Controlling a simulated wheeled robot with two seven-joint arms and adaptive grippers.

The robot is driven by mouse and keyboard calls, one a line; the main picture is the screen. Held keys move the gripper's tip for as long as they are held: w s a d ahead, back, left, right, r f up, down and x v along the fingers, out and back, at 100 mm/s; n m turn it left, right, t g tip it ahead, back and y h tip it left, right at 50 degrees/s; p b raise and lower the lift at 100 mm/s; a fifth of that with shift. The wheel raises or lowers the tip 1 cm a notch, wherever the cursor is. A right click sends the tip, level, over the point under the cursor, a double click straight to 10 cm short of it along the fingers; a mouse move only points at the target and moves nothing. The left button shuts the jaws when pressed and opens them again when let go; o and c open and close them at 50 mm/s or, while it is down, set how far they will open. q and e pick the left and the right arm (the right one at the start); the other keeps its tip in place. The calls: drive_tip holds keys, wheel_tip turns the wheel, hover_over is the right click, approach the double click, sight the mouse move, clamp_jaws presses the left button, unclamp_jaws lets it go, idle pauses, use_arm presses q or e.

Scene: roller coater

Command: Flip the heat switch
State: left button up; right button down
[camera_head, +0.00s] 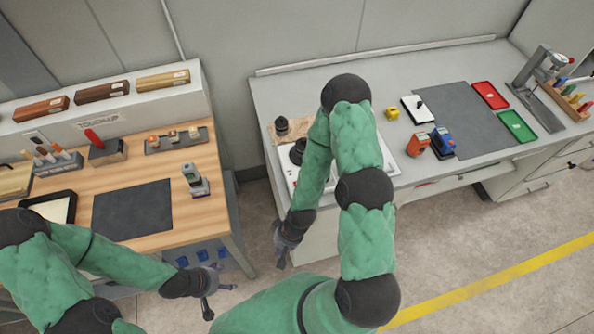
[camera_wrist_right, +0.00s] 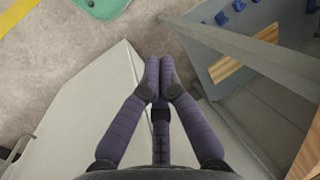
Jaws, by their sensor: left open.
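I cannot make out a heat switch in either view. A white machine panel with black round parts (camera_head: 282,167) sits on the right-hand bench, largely hidden behind my right arm. My right gripper (camera_head: 283,255) hangs low in front of that bench, below its top and apart from the panel. In the right wrist view its dark fingers (camera_wrist_right: 160,75) point over the floor and converge at the tips, with nothing seen between them. My left gripper (camera_head: 220,285) is open and empty, low near the wooden bench's front right corner.
The wooden bench (camera_head: 215,160) holds wood blocks, tools and a dark mat (camera_head: 132,210). The grey bench carries a yellow block (camera_head: 392,113), an orange device (camera_head: 418,145), a blue device (camera_head: 442,142), a red tray (camera_head: 490,95) and a green tray (camera_head: 517,126). A floor gap separates the benches.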

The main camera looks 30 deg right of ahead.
use_arm(q)
wheel_tip(320, 180, up, 5)
drive_tip(key=p, duration=0.3)
drive_tip(key=shift+p, duration=0.35)
use_arm(e)
drive_tip(key=w+d+r+n+h, duration=0.1)
drive_tip(key=w+d+r+n, duration=0.3)
drive_tip(key=r, duration=0.5)
drive_tip(key=w+d+r+n+g+h, duration=0.1)
drive_tip(key=w+d+r+n, duration=0.4)
drive_tip(key=r, duration=0.5)
drive_tip(key=w+d+r+n+h, duration=0.1)
drive_tip(key=w+d+r+n, duration=0.4)
drive_tip(key=r+n, duration=0.3)
drive_tip(key=shift+d+r+h, duration=0.15)
drive_tip(key=shift+r+h, duration=0.15)
drive_tip(key=shift+r, duration=0.65)
use_arm(q)
drive_tip(key=shift+f+b, duration=0.5)
drive_tip(key=shift+f, duration=0.05)
use_arm(e)
drive_tip(key=f, duration=0.4)
drive_tip(key=s+f, duration=0.1)
drive_tip(key=f, duration=0.9)
drive_tip(key=shift+s+a, duration=0.2)
drive_tip(key=shift+s, duration=0.15)
